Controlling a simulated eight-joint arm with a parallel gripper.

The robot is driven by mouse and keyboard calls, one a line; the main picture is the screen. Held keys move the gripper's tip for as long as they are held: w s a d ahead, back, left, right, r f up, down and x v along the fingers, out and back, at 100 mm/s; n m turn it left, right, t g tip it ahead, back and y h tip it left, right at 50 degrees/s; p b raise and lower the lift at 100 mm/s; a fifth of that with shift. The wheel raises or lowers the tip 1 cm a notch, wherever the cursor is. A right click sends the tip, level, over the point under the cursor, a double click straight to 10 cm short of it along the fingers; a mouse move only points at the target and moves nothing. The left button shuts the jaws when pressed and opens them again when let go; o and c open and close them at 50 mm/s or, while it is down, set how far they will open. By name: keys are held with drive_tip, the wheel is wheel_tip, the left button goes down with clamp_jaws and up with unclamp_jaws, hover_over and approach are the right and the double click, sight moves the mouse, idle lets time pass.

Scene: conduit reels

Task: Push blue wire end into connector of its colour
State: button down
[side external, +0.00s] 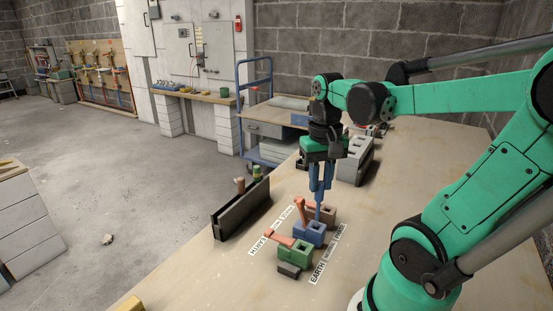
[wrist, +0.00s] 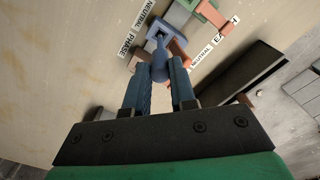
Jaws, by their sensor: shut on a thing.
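My gripper (side external: 319,197) points down over the connector row, its two blue fingers closed around the blue wire end (side external: 318,211). The wrist view shows the blue wire end (wrist: 160,65) between the fingers, its narrow tip pointing at the square opening of the blue connector (wrist: 176,30). In the side view the tip is at the opening of the blue connector (side external: 307,236); I cannot tell how deep it is. The green connector (side external: 290,257) is nearer the camera, with an orange lever (side external: 280,240). The brown connector (side external: 327,213) is behind, partly hidden by the wire end and fingers.
An orange lever (side external: 301,208) stands raised beside the wire end. Printed labels (side external: 326,258) flank the row. A dark slotted holder (side external: 240,208) with other wire ends stands left. A grey block (side external: 356,162) is behind. The tabletop to the front is mostly clear.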

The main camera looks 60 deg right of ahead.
drive_tip(key=shift+f, duration=1.45)
idle(1.1)
drive_tip(key=shift+c, duration=2.1)
unclamp_jaws()
drive_tip(key=shift+r, duration=3.55)
drive_tip(key=w+a+f+n+t, duration=0.2)
drive_tip(key=w+a+n+t, duration=0.1)
drive_tip(key=a, duration=0.3)
drive_tip(key=w+a+f+n+t, duration=0.2)
drive_tip(key=w+a+n+t, duration=0.2)
drive_tip(key=a+n, duration=0.2)
drive_tip(key=shift+w+a, duration=0.25)
drive_tip(key=shift+a, duration=0.3)
